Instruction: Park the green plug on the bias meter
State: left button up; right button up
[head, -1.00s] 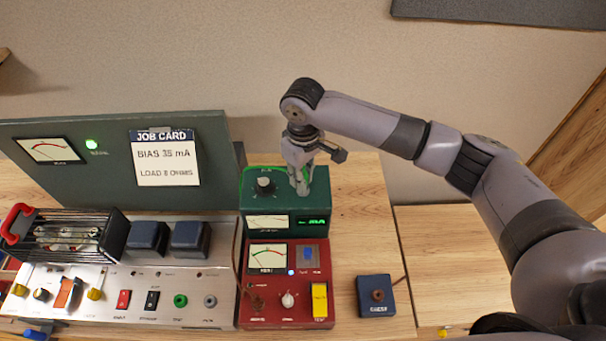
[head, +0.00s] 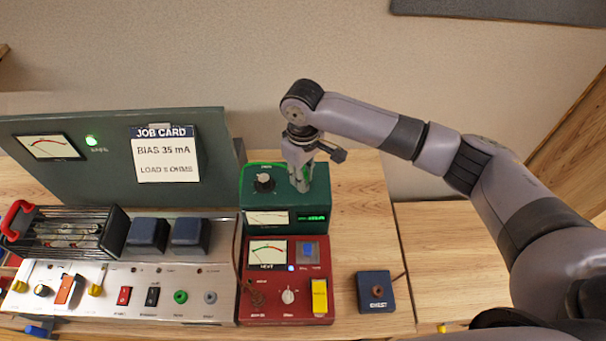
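The green bias meter (head: 257,196) stands at the back of the bench, with a knob, a small dial and a lit green display on it. My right gripper (head: 302,188) points down at the right part of its top panel, fingers close together. Whether the fingertips touch the panel or hold anything is too small to tell. I cannot make out the green plug; the fingers may hide it. A thin green lead curves along the meter's upper left edge. A green socket (head: 180,297) shows on the amplifier's front panel. My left gripper is not in view.
A red meter box (head: 258,307) stands in front of the green one. A blue box (head: 376,293) sits to its right. The amplifier (head: 205,268) with a job card (head: 165,155) fills the left. Bare wooden bench (head: 360,215) lies right of the meters.

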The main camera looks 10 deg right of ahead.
jog(key=o, duration=0.5)
notch_tip(320, 180, up, 12)
dwell(0.6)
jog(key=shift+s+f, duration=0.1)
dwell(0.4)
